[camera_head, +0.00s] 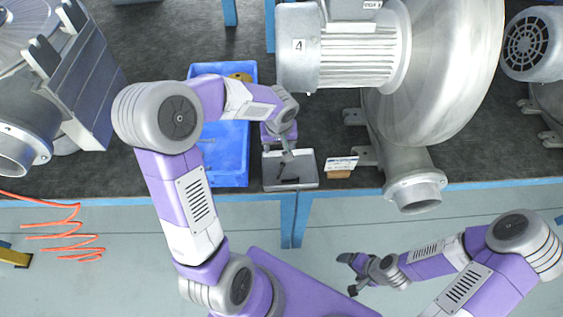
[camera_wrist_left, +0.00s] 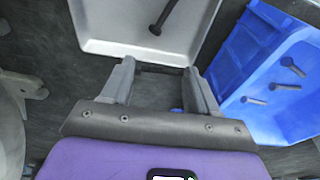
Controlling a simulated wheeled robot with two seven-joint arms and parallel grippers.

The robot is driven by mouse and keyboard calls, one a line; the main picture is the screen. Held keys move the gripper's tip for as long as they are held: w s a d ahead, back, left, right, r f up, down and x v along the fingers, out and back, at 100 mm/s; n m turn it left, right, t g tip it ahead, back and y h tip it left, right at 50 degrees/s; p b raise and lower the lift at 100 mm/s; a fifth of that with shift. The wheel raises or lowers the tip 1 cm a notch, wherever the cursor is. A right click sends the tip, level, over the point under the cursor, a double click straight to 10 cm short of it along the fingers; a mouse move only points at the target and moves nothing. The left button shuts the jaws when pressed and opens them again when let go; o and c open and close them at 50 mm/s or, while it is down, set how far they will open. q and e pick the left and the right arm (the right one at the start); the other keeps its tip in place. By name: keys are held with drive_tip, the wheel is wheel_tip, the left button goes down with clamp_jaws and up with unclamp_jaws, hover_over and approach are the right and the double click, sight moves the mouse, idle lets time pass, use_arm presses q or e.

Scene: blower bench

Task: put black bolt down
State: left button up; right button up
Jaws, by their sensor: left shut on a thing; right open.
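My left gripper (camera_head: 279,138) is over the back edge of a shallow grey tray (camera_head: 307,172) on the bench. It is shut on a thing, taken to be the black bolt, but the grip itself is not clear. The black bolt (camera_head: 284,161) is a dark rod by the fingertips, over the tray. In the left wrist view the bolt (camera_wrist_left: 166,16) shows past the fingertips, over the light tray floor (camera_wrist_left: 112,22), and runs out at the top edge. The finger pair (camera_wrist_left: 160,70) stands apart there. My right gripper (camera_head: 356,275) is open and empty, low in front of the bench.
A blue bin (camera_head: 229,157) stands left of the tray; several bolts lie in it in the left wrist view (camera_wrist_left: 287,86). A large grey blower (camera_head: 430,90) fills the right side of the bench.

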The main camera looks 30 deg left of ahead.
sight(279, 161)
use_arm(q)
wheel_tip(279, 161, down, 6)
drive_tip(key=shift+f+b, duration=0.25)
drive_tip(key=shift+b, duration=0.75)
drive_tip(key=shift+r, duration=0.1)
drive_tip(key=shift+f, duration=0.2)
drive_tip(key=o, duration=1)
drive_tip(key=shift+o, duration=0.2)
drive_tip(key=shift+r, duration=0.1)
